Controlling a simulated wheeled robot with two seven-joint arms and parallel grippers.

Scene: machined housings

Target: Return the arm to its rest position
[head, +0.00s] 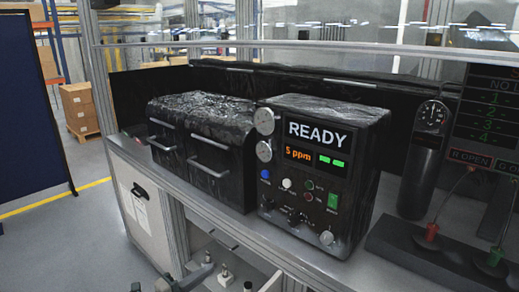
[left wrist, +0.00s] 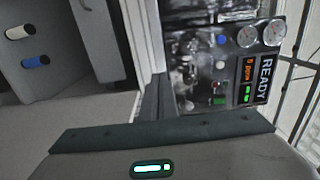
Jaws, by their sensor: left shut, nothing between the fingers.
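My left gripper (head: 188,278) shows only in part at the bottom edge of the head view, low in front of the bench. It is shut with nothing between its fingers, and it is apart from the machine. The black control unit (head: 322,205) stands on the bench, its screen reading READY and 5 ppm. In the left wrist view the same control unit (left wrist: 222,80) appears turned on its side, some distance off. My right gripper is in neither view.
The grey bench (head: 385,232) carries a black two-handled chamber (head: 205,150) left of the control unit. A dark gauge cylinder (head: 424,160) and a base with red and green levers (head: 432,232) stand at right. Open floor lies at left, with boxes (head: 80,108) beyond.

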